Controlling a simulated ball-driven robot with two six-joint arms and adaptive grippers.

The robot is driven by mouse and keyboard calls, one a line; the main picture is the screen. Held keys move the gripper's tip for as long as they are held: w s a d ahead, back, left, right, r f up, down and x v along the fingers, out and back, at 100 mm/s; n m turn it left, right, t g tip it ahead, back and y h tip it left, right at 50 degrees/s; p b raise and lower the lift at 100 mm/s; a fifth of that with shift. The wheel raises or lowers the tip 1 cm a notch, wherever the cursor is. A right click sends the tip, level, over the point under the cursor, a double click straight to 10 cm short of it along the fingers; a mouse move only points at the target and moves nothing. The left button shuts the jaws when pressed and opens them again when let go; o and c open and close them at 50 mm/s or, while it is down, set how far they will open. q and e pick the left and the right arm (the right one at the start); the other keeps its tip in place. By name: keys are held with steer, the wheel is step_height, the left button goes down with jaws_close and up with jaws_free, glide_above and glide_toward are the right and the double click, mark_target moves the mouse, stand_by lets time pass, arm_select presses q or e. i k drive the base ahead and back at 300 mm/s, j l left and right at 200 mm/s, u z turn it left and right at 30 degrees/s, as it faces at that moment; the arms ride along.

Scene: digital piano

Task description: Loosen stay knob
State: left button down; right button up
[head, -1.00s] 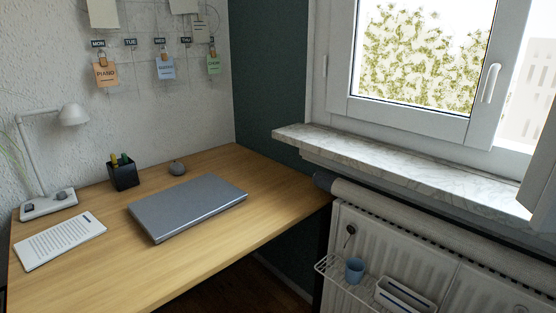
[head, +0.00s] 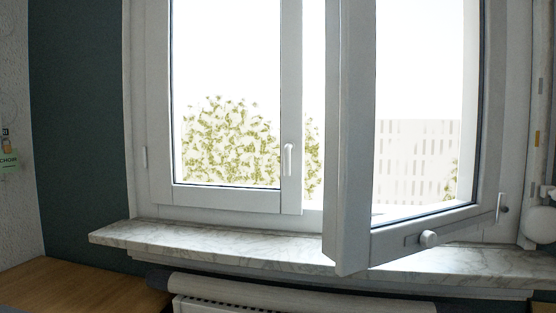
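The sash stands open, swung into the room over the marble sill. Neither of my grippers is in view.
The marble sill (head: 200,245) runs under the window, with a rolled light cover (head: 290,292) and radiator below. The left sash (head: 225,198) looks shut, with a white handle (head: 289,160). A desk corner (head: 80,285) is at lower left. A rounded white object (head: 540,228) is at the right edge.

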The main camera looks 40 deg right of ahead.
mark_target(429, 239)
steer(key=z, duration=2)
